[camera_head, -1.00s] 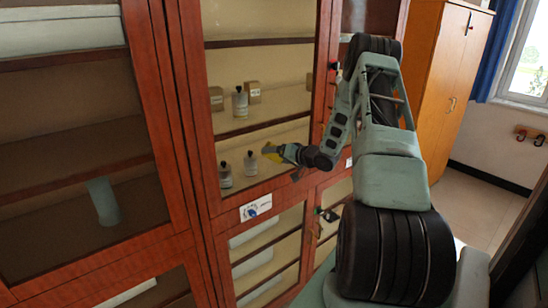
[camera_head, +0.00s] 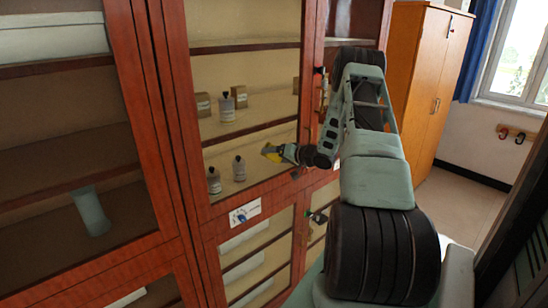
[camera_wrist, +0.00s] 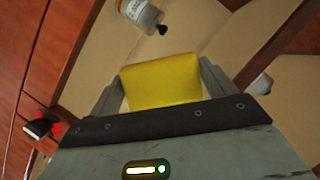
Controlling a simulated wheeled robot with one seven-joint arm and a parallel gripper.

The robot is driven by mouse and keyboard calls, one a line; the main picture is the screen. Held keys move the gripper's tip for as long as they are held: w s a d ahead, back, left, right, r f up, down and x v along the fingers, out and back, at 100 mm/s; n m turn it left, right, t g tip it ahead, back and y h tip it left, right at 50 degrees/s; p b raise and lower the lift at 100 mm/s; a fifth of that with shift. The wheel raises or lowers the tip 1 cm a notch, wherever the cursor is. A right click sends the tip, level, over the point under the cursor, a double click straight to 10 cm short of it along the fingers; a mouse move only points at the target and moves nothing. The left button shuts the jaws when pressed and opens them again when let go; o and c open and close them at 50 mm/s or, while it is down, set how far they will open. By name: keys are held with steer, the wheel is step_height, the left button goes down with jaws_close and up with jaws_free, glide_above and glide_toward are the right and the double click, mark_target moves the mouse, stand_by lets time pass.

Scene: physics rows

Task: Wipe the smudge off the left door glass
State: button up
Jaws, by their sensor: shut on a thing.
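My gripper (camera_head: 274,153) is shut on a yellow sponge (camera_wrist: 162,82), which fills the space between the fingers in the wrist view. I cannot tell whether the sponge touches the glass. No smudge can be made out on the glass in either view.
Bottles (camera_head: 227,107) and small boxes (camera_head: 203,105) stand on shelves behind the glass. Red-brown door frames (camera_head: 165,120) border it. A dark lock or handle with red (camera_wrist: 40,128) sticks out near my gripper. An orange wooden cabinet (camera_head: 425,80) stands at the right.

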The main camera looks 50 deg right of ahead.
mark_target(270, 158)
steer(key=shift+w+a, duration=0.2)
steer(key=shift+a, duration=0.6)
steer(key=shift+w+a, duration=0.15)
steer(key=shift+a, duration=0.65)
steer(key=shift+w+a, duration=0.2)
steer(key=shift+a, duration=0.5)
steer(key=shift+w+a, duration=0.25)
steer(key=shift+a, duration=0.5)
steer(key=shift+w+a, duration=0.2)
steer(key=shift+a, duration=0.5)
steer(key=shift+w+a+b, duration=0.2)
steer(key=shift+w+a, duration=0.05)
steer(key=shift+a, duration=1)
steer(key=shift+w+a+b, duration=0.2)
steer(key=shift+a, duration=1.05)
steer(key=shift+s, duration=0.15)
steer(key=shift+s+a, duration=0.2)
steer(key=shift+s, duration=0.75)
steer(key=shift+s+a, duration=0.25)
steer(key=shift+s, duration=0.7)
steer(key=shift+s+a, duration=0.2)
steer(key=shift+s, duration=0.75)
steer(key=shift+s, duration=0.1)
steer(key=shift+s+a, duration=0.2)
steer(key=shift+s, duration=0.5)
steer(key=shift+s+a, duration=0.15)
steer(key=shift+s, duration=0.5)
